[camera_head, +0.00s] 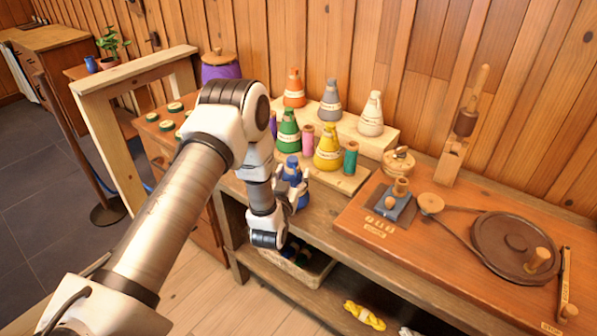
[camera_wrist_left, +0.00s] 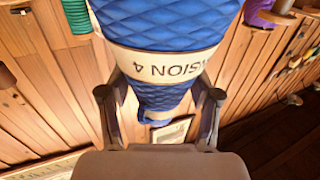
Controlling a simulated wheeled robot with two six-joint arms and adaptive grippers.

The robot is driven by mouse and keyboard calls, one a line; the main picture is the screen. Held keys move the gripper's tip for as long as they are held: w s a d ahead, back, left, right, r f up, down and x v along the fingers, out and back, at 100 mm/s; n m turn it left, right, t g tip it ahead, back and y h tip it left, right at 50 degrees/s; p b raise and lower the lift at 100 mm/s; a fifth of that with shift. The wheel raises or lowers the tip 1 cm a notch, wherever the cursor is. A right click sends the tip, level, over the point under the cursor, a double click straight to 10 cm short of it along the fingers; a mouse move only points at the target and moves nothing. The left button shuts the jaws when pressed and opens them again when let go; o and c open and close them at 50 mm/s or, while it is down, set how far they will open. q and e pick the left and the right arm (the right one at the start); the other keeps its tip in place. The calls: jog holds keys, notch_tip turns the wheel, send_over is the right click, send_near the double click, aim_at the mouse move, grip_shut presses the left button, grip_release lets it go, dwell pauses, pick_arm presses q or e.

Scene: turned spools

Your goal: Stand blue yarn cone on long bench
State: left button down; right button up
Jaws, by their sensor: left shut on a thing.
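My left gripper (camera_head: 293,199) is shut on the blue yarn cone (camera_head: 291,172) at the front edge of the long bench (camera_head: 322,211). The cone's quilted blue body and cream label band fill the top of the left wrist view (camera_wrist_left: 155,28). The gripper's fingers (camera_wrist_left: 160,110) close on both sides of its narrow part. In the head view the gripper and wrist hide part of the cone. I cannot tell whether its base touches the bench. My right gripper is not in view.
Green (camera_head: 288,132), yellow (camera_head: 328,148), orange (camera_head: 294,90), grey (camera_head: 331,100) and cream (camera_head: 370,114) cones stand on stepped boards behind. A teal spool (camera_head: 350,158) is nearby. A winder board (camera_head: 450,250) is at right. The bench's front strip looks partly clear.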

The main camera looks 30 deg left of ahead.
pick_arm(q)
jog(key=shift+w+f, duration=0.45)
jog(key=shift+f, duration=0.2)
jog(key=shift+c, duration=2.2)
grip_release()
jog(key=shift+s, duration=0.1)
jog(key=shift+o, duration=1)
jog(key=shift+s+r, duration=0.25)
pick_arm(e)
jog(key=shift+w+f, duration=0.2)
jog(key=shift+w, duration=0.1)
pick_arm(q)
jog(key=shift+w+f, duration=0.1)
jog(key=shift+w, duration=0.05)
jog(key=shift+f, duration=0.1)
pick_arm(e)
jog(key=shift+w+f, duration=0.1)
